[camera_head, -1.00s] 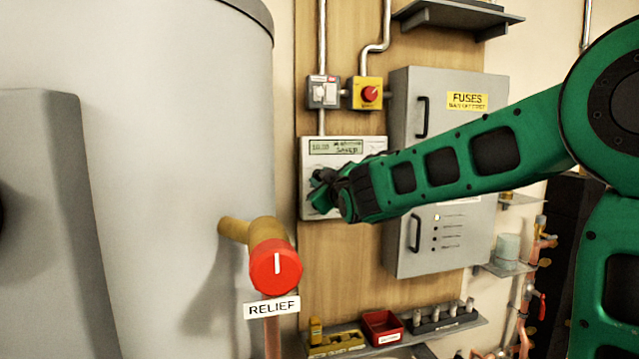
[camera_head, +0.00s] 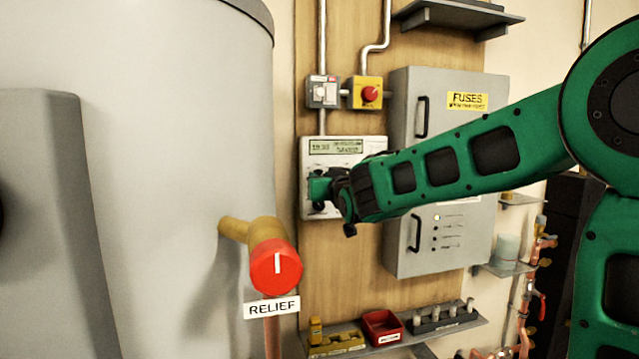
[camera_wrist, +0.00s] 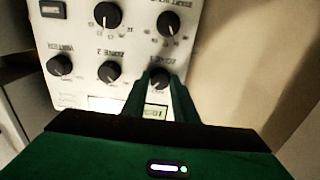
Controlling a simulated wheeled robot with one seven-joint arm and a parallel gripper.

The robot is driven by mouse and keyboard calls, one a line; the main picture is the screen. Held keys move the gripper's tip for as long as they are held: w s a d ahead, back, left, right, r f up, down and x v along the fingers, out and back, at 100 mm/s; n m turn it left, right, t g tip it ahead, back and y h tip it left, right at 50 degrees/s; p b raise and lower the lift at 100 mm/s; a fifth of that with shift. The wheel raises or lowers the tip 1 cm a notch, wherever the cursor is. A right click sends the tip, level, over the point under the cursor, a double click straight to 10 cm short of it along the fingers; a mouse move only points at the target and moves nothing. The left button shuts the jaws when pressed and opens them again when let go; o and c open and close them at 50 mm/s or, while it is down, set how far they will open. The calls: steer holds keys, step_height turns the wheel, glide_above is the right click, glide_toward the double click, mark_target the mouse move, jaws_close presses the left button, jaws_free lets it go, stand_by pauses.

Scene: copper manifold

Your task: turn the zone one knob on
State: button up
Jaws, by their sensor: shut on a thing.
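The white control panel (camera_head: 311,154) with a display hangs on the wooden board, and my gripper (camera_head: 320,189) is at its face. In the wrist view the panel (camera_wrist: 80,22) appears upside down with several black knobs. The zone one knob (camera_wrist: 160,77) is between my gripper's fingertips (camera_wrist: 161,84), which are shut on its sides. Its white pointer mark is partly visible. The zone two knob (camera_wrist: 109,71) is just to the left of it. In the head view my gripper hides the knobs.
A grey tank stands at left with a red relief knob (camera_head: 276,267) in front. A grey fuse box (camera_head: 450,160) is right of the panel, behind my arm. A red emergency-type button (camera_head: 370,93) is above. A shelf (camera_head: 440,331) with a red bin lies below.

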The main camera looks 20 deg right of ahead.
steer(key=shift+f, duration=0.25)
steer(key=o, duration=1)
steer(key=shift+o, duration=0.2)
steer(key=shift+r, duration=0.15)
steer(key=shift+s, duration=0.15)
steer(key=s, duration=1)
steer(key=shift+s, duration=0.2)
